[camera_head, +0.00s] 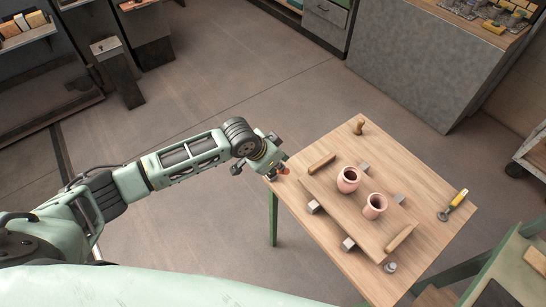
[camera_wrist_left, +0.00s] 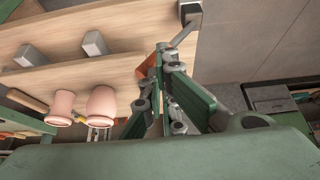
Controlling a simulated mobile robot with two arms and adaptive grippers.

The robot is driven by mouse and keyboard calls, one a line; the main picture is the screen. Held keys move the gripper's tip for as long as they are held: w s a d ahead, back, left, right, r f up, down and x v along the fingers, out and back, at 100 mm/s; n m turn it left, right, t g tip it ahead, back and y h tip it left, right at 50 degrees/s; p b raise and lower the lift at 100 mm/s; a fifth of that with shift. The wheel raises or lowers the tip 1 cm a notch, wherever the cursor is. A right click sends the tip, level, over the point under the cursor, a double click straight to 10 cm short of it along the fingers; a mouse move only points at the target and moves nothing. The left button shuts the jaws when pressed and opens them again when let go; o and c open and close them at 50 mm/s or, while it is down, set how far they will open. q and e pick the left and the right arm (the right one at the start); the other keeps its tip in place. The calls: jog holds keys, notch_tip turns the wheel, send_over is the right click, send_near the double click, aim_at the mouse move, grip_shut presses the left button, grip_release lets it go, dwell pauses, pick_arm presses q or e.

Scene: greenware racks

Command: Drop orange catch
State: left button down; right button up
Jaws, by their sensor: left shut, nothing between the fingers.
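The orange catch (camera_head: 285,170) is a small piece at the left corner of the wooden table (camera_head: 340,262). In the left wrist view the orange catch (camera_wrist_left: 147,68) shows beside the fingers, partly hidden by them. My left gripper (camera_head: 279,174) reaches in from the left and is at the catch; it also shows in the left wrist view (camera_wrist_left: 163,62). It is shut with nothing held. I cannot tell whether the fingers touch the catch. My right gripper is not in view.
Two pink clay pots (camera_head: 348,180) (camera_head: 374,206) stand on a wooden board (camera_head: 340,212) on the table. Grey blocks (camera_head: 314,207) sit around the board. A yellow-handled tool (camera_head: 453,204) lies at the table's right. Open floor (camera_head: 270,100) lies behind the table.

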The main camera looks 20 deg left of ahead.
pick_arm(q)
jog(key=shift+s+d+f, duration=0.4)
jog(key=shift+d+f, duration=0.1)
jog(key=shift+f, duration=0.1)
